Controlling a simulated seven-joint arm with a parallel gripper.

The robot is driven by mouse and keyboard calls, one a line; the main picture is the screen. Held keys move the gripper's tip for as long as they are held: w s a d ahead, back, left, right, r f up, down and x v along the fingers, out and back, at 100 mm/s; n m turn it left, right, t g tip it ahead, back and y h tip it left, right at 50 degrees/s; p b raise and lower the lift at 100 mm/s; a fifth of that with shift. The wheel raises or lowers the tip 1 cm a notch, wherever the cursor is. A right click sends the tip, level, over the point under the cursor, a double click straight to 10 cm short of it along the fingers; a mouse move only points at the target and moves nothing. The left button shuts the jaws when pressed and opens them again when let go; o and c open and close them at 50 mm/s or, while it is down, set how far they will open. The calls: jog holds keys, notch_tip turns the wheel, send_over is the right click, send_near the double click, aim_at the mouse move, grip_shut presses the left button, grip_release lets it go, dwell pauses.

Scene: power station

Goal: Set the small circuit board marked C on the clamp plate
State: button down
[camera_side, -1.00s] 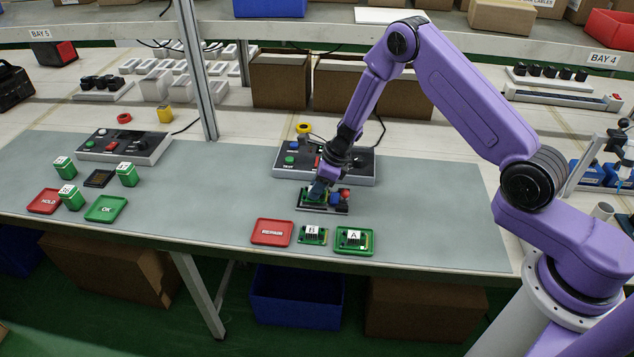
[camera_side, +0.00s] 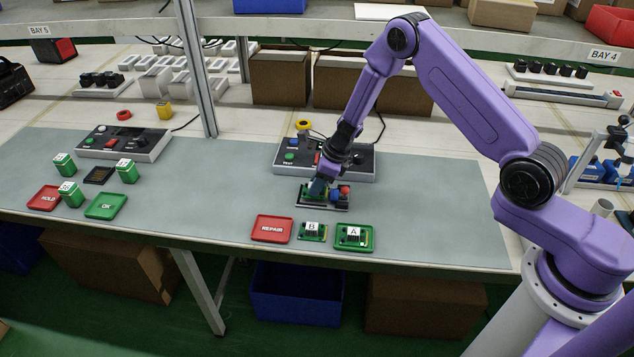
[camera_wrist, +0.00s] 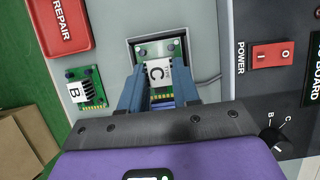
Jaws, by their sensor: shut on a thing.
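The circuit board marked C (camera_wrist: 157,75) is between the two fingers of my gripper (camera_wrist: 158,92) in the wrist view. My gripper is shut on it. The board sits over the dark clamp plate (camera_wrist: 134,42), lined up with it; I cannot tell whether it rests fully on it. In the side view my gripper (camera_side: 318,188) points down at the clamp plate (camera_side: 310,205), and its fingers hide most of the board. A red and a blue part stand at the plate's right end.
The board marked B (camera_side: 312,232) lies in front of the plate. The board marked A (camera_side: 353,237) lies on a green tray, right of B. A red REPAIR tray (camera_side: 272,229) is left of B. A control box (camera_side: 290,158) with a power switch (camera_wrist: 273,54) stands behind the plate.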

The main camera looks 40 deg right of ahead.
jog(key=shift+f, duration=0.6)
jog(key=c, duration=0.7)
grip_release()
jog(key=shift+c, duration=0.2)
jog(key=v, duration=1.7)
jog(key=s+a+r+n+g, duration=0.2)
jog(key=s+a+r+n, duration=0.2)
jog(key=s+n, duration=0.5)
jog(key=s+a+r+n+g, duration=0.1)
jog(key=s+a+r+n, duration=0.25)
jog(key=s+n, duration=0.5)
jog(key=s+d+r+n+h, duration=0.1)
jog(key=s+d+n, duration=0.2)
jog(key=s+n, duration=0.6)
jog(key=s+d+r+n+h, duration=0.1)
jog(key=s+d+r+n, duration=0.1)
jog(key=s+n, duration=0.7)
jog(key=d+n, duration=0.1)
jog(key=n, duration=0.3)
jog(key=shift+s+d+h, duration=0.25)
jog(key=shift+s+h, duration=0.05)
jog(key=shift+h, duration=0.1)
